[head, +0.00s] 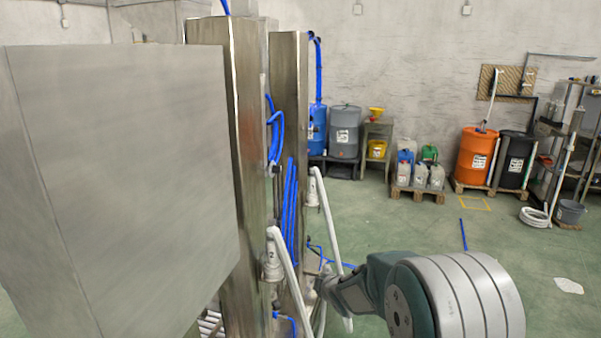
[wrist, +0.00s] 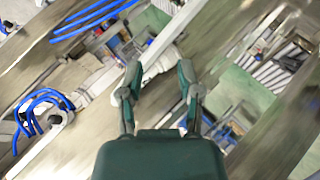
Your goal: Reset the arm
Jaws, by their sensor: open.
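My arm (head: 440,295) reaches in from the lower right in the head view, toward two white lances beside the steel columns. My gripper (wrist: 159,85) shows in the wrist view with its two green and grey fingers apart. A white lance shows just beyond the fingertips in the wrist view (wrist: 168,45); I cannot tell whether they touch it. In the head view, the near lance (head: 285,262) carries a 2 on its holder and slants down to the right. The far lance (head: 328,225) slants down behind it. My fingertips are not clearly visible in the head view.
Steel columns (head: 215,170) and a large grey panel (head: 125,180) fill the left side. Blue hoses (head: 290,205) hang by the columns. Drums, including an orange one (head: 473,155), stand along the far wall. The green floor (head: 400,225) between is mostly clear.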

